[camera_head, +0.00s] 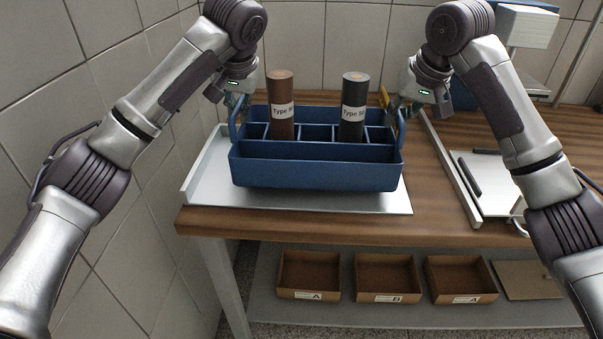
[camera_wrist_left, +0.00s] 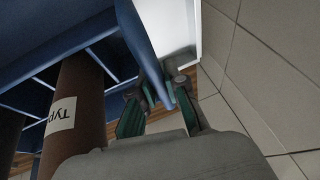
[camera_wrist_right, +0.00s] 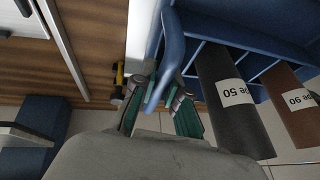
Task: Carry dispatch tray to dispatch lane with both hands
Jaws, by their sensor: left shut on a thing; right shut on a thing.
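The blue dispatch tray (camera_head: 315,174) is a compartmented carrier with a raised handle at each end. It is over the pale metal plate at the table's left; I cannot tell whether it touches it. A brown cylinder (camera_head: 281,117) and a black cylinder (camera_head: 353,121), both with white labels, stand upright in its compartments. My left gripper (camera_head: 236,100) is shut on the tray's left handle, which shows between the fingers in the left wrist view (camera_wrist_left: 148,42). My right gripper (camera_head: 399,108) is shut on the right handle, seen in the right wrist view (camera_wrist_right: 172,50).
The pale plate (camera_head: 385,203) has a raised left edge near the tiled wall. A metal rail (camera_head: 450,168) and a white board (camera_head: 492,190) lie to the right on the wooden table (camera_head: 432,234). Open brown boxes (camera_head: 388,275) stand on the lower shelf.

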